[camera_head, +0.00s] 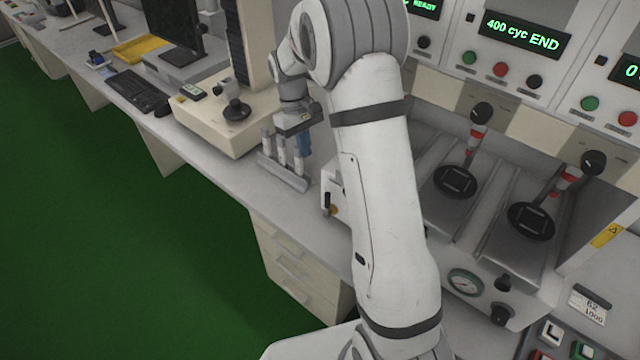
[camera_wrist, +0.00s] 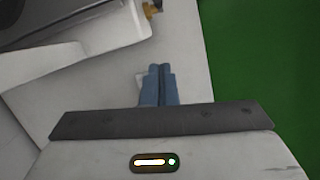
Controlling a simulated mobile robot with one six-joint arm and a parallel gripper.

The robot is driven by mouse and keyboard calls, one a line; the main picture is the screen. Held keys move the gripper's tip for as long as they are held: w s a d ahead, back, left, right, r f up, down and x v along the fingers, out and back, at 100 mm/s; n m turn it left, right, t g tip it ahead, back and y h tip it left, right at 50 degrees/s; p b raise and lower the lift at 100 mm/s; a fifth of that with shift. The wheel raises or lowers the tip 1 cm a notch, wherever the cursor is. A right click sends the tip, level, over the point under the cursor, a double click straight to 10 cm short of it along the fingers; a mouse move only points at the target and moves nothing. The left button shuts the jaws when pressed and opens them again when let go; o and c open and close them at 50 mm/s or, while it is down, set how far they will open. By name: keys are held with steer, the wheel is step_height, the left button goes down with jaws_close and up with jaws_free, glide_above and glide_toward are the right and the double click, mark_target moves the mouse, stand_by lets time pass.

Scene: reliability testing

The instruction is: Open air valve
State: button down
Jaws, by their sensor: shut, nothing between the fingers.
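What looks like the air valve is a small black lever (camera_head: 327,203) beside a brass-coloured fitting (camera_head: 334,210), on the left end of the white test machine. My arm hides part of that area. In the wrist view a brass-coloured piece (camera_wrist: 152,9) shows at the top edge, beyond my fingertips; the lever cannot be made out clearly there. My gripper (camera_head: 305,150) points down over the bench, left of the valve and apart from it. Its blue fingers (camera_wrist: 160,68) are together and empty in the wrist view.
A grey rack with white upright cylinders (camera_head: 284,172) stands just below and left of my gripper. A beige device with a black knob (camera_head: 236,110) is behind it. The test machine's gauge (camera_head: 464,282) and knobs are right of my arm. Green floor (camera_head: 130,240) lies past the bench edge.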

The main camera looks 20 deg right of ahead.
mark_target(327, 205)
steer(key=shift+f, duration=0.1)
steer(key=s+d+f+p, duration=0.2)
steer(key=s+f, duration=0.3)
steer(key=f, duration=0.4)
steer(key=shift+s+d+f+p, duration=0.3)
steer(key=shift+s+p, duration=0.1)
steer(key=shift+p, duration=0.3)
steer(key=shift+s+d+r+b, duration=0.2)
steer(key=shift+s+d+b, duration=0.2)
steer(key=shift+s, duration=0.15)
steer(key=shift+w, duration=0.1)
